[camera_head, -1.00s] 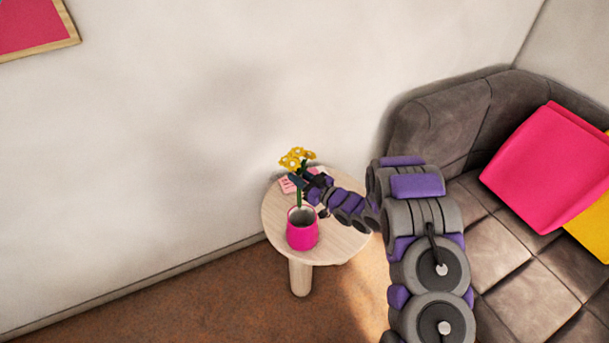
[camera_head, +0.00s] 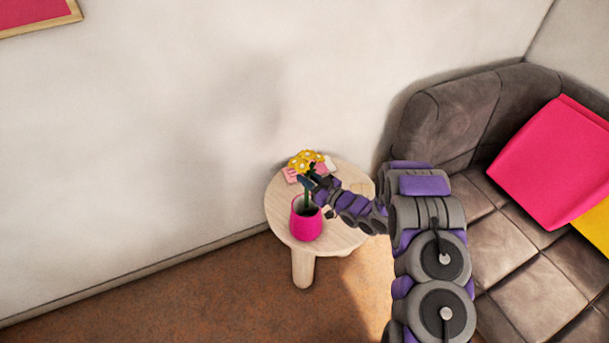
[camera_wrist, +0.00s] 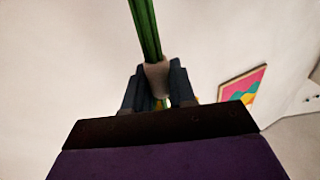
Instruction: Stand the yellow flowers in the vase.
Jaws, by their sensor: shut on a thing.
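The yellow flowers (camera_head: 306,160) are a small bunch on green stems, upright in the head view. My gripper (camera_head: 311,184) is shut on their stems, just below the blooms. In the wrist view the green stems (camera_wrist: 145,28) run up from between the fingers of my gripper (camera_wrist: 157,80). The vase (camera_head: 306,222) is bright pink and stands upright on the round table. The stems come down at the vase's dark mouth; I cannot tell how deep their lower ends are. My gripper is above the vase.
The round pale wooden table (camera_head: 345,235) stands by the wall. Pink and white cards (camera_head: 291,175) lie on it behind the flowers. A grey sofa (camera_head: 455,110) with a pink cushion (camera_head: 553,160) is at the right. A framed picture (camera_wrist: 243,84) hangs on the wall.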

